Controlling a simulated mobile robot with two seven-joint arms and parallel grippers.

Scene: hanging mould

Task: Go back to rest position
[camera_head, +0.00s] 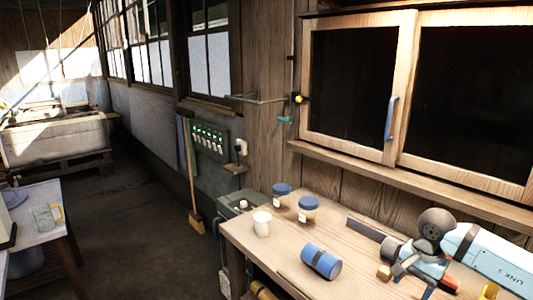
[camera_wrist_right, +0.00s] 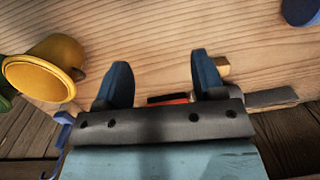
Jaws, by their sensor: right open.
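My right gripper (camera_head: 405,272) reaches in from the right, low over the wooden workbench (camera_head: 285,242). In the right wrist view its two blue fingers stand apart, and the gap between them (camera_wrist_right: 160,70) holds nothing. A red-orange piece (camera_wrist_right: 168,98) shows beyond the jaw bar, between the fingers; I cannot tell what it is. A blue cylinder (camera_head: 321,262) lies on the bench, apart from the gripper and to its left. My left gripper is in neither view.
On the bench stand a white cup (camera_head: 261,224) and two blue-lidded jars (camera_head: 281,196) (camera_head: 308,211). A grey bar (camera_head: 366,229) lies behind my right gripper. A yellow cup-like thing (camera_wrist_right: 45,68) is beside it. A cabinet (camera_head: 360,90) hangs above. Open floor (camera_head: 135,225) lies left.

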